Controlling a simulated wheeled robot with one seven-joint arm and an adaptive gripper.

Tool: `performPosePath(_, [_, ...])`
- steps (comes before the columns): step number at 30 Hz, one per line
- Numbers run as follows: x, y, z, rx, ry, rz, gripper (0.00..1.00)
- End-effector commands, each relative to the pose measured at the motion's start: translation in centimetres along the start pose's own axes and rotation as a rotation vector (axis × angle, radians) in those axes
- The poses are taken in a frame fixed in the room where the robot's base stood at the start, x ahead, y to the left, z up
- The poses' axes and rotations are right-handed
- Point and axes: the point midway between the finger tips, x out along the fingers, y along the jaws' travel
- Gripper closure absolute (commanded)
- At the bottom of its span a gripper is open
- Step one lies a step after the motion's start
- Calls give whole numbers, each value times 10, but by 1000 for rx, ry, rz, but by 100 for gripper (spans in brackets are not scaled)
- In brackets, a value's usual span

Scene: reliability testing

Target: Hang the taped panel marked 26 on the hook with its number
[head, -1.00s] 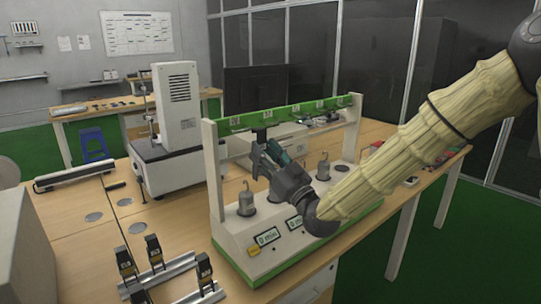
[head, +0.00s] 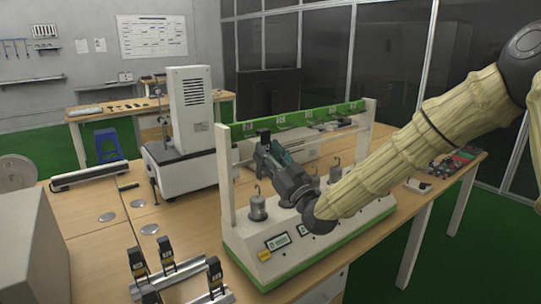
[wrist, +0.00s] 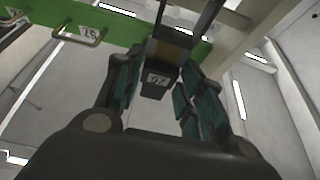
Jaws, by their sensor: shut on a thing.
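My gripper (head: 270,157) is at the left part of the green crossbar (head: 297,118) of the white test stand. It is shut on a small dark taped panel (head: 264,136), held upright close to the bar. In the wrist view the dark panel (wrist: 153,90) sits between the teal fingers (wrist: 157,72) and overlaps the bar; its white label is too small to read surely. A metal hook (wrist: 80,33) with a number label is on the bar to the left of the panel. The hook behind the panel is hidden. I cannot tell whether the panel touches a hook.
Hooked grey weights (head: 258,207) stand on the stand's base below the bar. More dark panels (head: 167,254) stand on a metal rail (head: 180,276) at the front left. A white machine (head: 188,105) is behind the stand. The white left post (head: 225,175) is close to my gripper.

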Motion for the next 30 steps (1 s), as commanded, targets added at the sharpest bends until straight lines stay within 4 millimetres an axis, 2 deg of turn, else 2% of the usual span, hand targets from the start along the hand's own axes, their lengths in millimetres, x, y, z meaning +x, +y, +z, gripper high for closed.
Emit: performPosePath(30, [14, -1, 6, 0, 0, -1, 93])
